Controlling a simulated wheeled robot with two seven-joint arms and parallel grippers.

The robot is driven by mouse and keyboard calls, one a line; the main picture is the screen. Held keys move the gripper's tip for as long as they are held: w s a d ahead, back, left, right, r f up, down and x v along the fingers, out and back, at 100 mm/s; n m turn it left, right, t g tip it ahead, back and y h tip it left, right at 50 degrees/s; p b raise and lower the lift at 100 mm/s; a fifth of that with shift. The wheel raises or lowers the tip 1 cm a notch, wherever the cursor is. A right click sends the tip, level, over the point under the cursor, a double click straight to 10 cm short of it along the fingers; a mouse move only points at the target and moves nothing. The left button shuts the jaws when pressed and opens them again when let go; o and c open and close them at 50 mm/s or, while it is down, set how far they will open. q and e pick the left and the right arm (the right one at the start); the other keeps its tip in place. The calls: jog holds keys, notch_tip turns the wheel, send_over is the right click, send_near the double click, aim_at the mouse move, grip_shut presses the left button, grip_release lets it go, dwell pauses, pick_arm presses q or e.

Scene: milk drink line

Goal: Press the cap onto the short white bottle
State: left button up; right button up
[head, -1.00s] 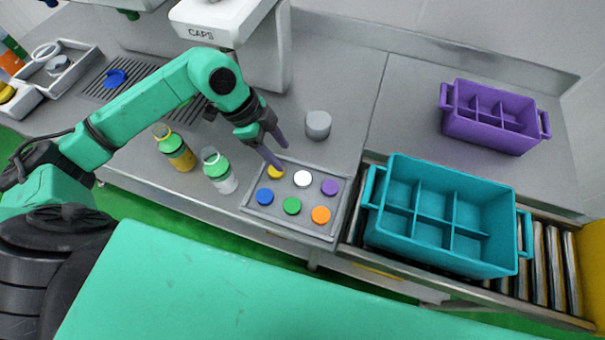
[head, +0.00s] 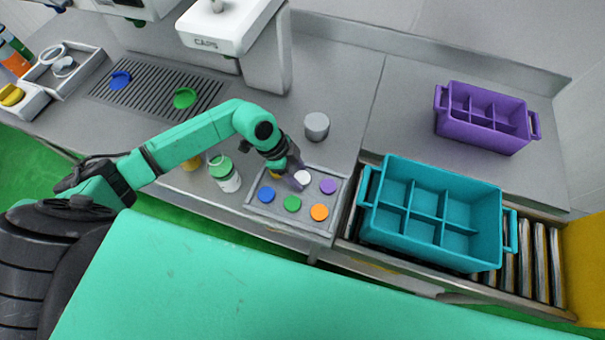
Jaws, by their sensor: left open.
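The short white bottle (head: 229,184) stands upright on the counter, left of the cap tray, with a green upper part; my arm passes close behind it. The grey cap tray (head: 337,213) holds a white cap (head: 304,177), purple cap (head: 328,187), blue cap (head: 266,194), green cap (head: 292,203) and orange cap (head: 319,212). A yellow cap (head: 277,175) is mostly hidden by my gripper. My left gripper (head: 297,180) is open and low over the tray, its fingers at the white cap's left side. I cannot tell whether they touch it. My right gripper is out of view.
A yellow bottle (head: 192,164) is mostly hidden behind my arm. A grey cylinder (head: 316,126) stands behind the tray. The CAPS machine (head: 262,62) is at the back. A teal crate (head: 430,255) and a purple crate (head: 487,143) are at the right.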

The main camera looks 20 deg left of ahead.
aim_at(298, 176)
pick_arm(q)
jog(key=shift+f, duration=0.1)
grip_shut()
notch_tip(298, 176, up, 20)
jog(key=b, duration=0.3)
dwell(0.4)
